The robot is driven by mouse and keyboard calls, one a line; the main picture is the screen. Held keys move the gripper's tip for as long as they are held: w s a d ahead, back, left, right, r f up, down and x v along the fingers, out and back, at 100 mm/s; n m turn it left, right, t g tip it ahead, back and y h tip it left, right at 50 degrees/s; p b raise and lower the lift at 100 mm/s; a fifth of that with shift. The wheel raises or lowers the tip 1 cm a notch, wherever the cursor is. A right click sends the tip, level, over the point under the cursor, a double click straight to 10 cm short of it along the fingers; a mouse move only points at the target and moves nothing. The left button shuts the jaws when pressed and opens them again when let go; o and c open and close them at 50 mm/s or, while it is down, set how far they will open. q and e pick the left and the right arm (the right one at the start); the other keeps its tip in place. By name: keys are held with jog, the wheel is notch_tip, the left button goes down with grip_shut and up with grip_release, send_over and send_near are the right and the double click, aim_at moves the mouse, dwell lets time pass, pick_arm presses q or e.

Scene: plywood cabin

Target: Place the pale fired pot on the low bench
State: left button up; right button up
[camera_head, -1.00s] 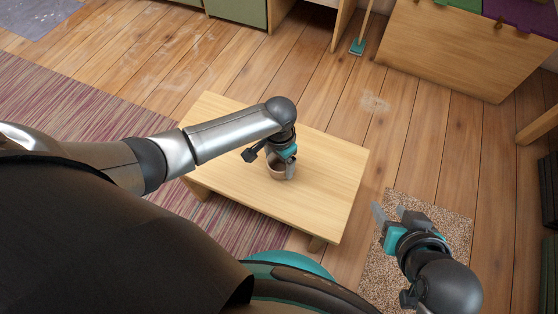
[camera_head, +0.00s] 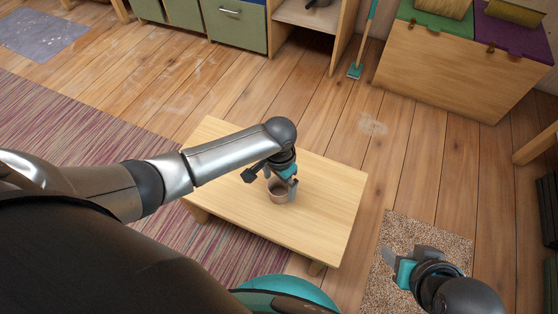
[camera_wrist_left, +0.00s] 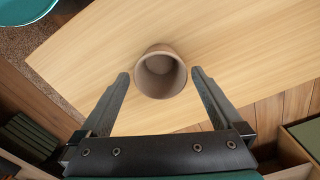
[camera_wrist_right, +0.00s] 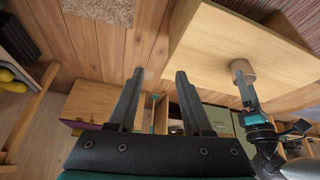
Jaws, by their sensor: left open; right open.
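The pale brown pot (camera_head: 278,194) stands upright on the low wooden bench (camera_head: 325,205), near the middle of its top. My left gripper (camera_head: 282,190) is over the bench at the pot. In the left wrist view, the pot (camera_wrist_left: 160,72) is empty, with its mouth facing the camera. The open fingers of my left gripper (camera_wrist_left: 160,80) are on either side of it, with gaps to both. The pot (camera_wrist_right: 242,70) also shows on the bench in the right wrist view. My right gripper (camera_head: 393,262) is open and empty, right of the bench over a speckled mat.
The speckled mat (camera_head: 405,228) lies right of the bench. A striped rug (camera_head: 75,140) lies to the left. A wooden chest (camera_head: 460,75) with green and purple lids stands at the back right. A teal broom (camera_head: 356,70) leans nearby. Floor behind the bench is clear.

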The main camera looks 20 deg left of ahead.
aim_at(279, 186)
pick_arm(q)
jog(key=shift+r, duration=0.45)
jog(key=shift+r+p, duration=2.7)
jog(key=shift+r, duration=1.6)
jog(key=s+d+f+n+t+h, duration=0.1)
jog(key=s+d+f+t+h, duration=0.1)
jog(key=s+d+f, duration=0.3)
jog(key=s+a+f+n+t+y, duration=0.1)
jog(key=s+a+f, duration=0.1)
jog(key=s+a, duration=0.4)
jog(key=s, duration=0.3)
jog(key=shift+a+n+y, duration=0.25)
jog(key=shift+n+y, duration=0.05)
jog(key=shift+y, duration=0.1)
pick_arm(e)
notch_tip(279, 186, down, 11)
jog(key=s+d+g, duration=0.1)
jog(key=s+g, duration=0.1)
jog(key=shift+s+r+g, duration=0.15)
jog(key=shift+s+g, duration=0.15)
jog(key=shift+s, duration=0.05)
